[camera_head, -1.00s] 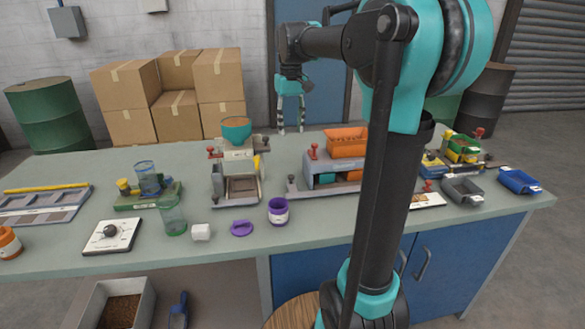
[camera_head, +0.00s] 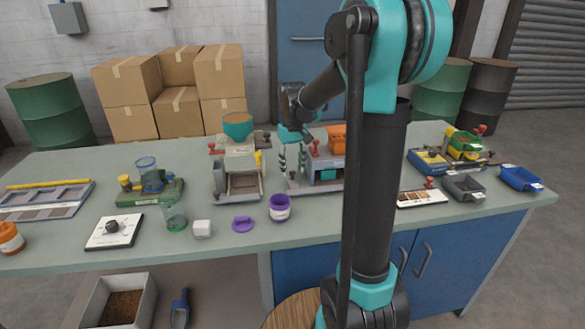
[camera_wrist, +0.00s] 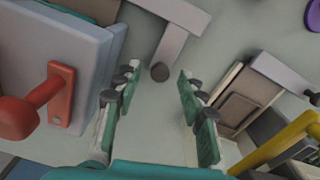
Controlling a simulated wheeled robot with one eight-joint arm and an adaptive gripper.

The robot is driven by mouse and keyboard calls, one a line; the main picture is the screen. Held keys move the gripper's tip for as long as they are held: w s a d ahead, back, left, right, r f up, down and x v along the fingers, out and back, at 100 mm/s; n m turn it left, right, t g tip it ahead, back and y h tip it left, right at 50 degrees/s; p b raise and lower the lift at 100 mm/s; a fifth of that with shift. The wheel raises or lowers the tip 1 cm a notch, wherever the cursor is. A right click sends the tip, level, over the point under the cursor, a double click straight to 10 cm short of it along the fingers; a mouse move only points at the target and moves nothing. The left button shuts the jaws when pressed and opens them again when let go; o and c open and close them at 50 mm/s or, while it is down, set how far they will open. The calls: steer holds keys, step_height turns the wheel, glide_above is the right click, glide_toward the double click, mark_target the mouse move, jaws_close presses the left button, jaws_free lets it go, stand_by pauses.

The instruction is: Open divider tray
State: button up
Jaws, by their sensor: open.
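My gripper (camera_head: 291,162) is open and empty, pointing down just left of a grey housing (camera_head: 326,178) with an orange bin on top. It also shows in the wrist view (camera_wrist: 160,85). In the wrist view, a grey T-shaped bar (camera_wrist: 172,42) ends in a dark round knob (camera_wrist: 160,72) that appears between the fingertips; its height gap cannot be told. The housing's grey body (camera_wrist: 85,45) and a red-knobbed lever (camera_wrist: 40,100) are left of the fingers. No part is clearly labelled as the divider tray. My arm hides the housing's right side.
The grey sack-filler stand (camera_head: 238,182) with a teal funnel (camera_head: 237,126) is left of my gripper; its yellow lever (camera_wrist: 285,140) is close in the wrist view. A blue tray (camera_head: 519,179) is far right.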

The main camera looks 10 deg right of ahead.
steer(key=shift+f, duration=0.15)
steer(key=shift+c, duration=0.2)
jaws_close()
steer(key=shift+s, duration=0.1)
